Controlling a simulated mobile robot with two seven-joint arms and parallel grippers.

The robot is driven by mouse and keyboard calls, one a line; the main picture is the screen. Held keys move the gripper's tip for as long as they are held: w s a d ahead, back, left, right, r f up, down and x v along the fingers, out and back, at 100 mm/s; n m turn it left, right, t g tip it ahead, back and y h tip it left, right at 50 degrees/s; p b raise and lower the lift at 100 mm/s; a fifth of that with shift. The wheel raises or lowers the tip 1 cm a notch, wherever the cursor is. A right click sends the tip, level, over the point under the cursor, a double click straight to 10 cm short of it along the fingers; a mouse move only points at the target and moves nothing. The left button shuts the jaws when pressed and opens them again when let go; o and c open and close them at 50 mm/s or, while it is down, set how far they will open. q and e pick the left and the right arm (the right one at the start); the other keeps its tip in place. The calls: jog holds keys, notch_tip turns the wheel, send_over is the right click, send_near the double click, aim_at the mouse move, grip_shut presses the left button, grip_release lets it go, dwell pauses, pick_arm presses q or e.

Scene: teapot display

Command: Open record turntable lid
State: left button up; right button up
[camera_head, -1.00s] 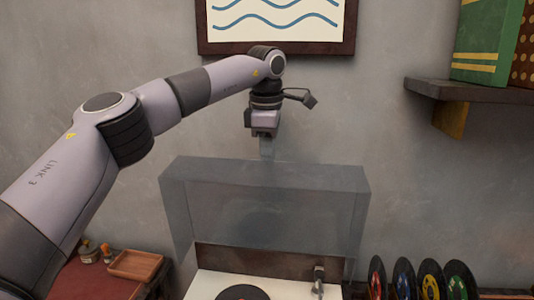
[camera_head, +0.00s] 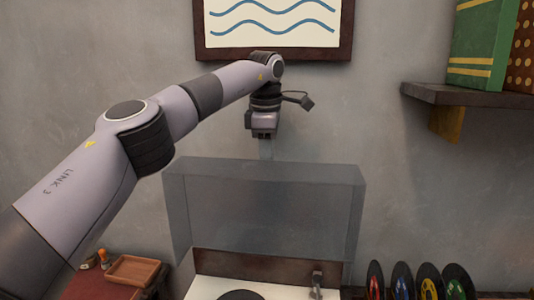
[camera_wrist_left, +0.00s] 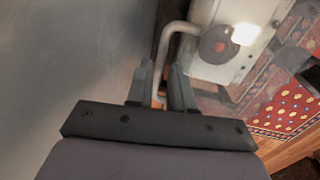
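The turntable's clear grey lid (camera_head: 265,215) is raised and stands tilted up behind the white deck in the head view. The deck (camera_head: 207,287) shows at the bottom with a black record (camera_head: 240,295) and a tonearm (camera_head: 317,281). My left gripper (camera_head: 265,150) points down at the lid's top edge; whether it touches is unclear. In the left wrist view its two fingers (camera_wrist_left: 160,82) are apart, with a thin pale bent bar (camera_wrist_left: 165,48) running between them; I cannot tell what the bar belongs to. The deck also shows there (camera_wrist_left: 235,20). My right gripper is not in view.
Several coloured records (camera_head: 430,280) stand at the lower right. A wooden tray (camera_head: 132,269) lies at the lower left. A wall shelf (camera_head: 470,95) holds boxes at the upper right. A framed picture (camera_head: 275,52) hangs above my gripper.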

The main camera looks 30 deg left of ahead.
pick_arm(q)
notch_tip(320, 180, up, 7)
jog(key=s, duration=0.1)
jog(key=shift+d, duration=0.25)
dwell(0.4)
dwell(0.6)
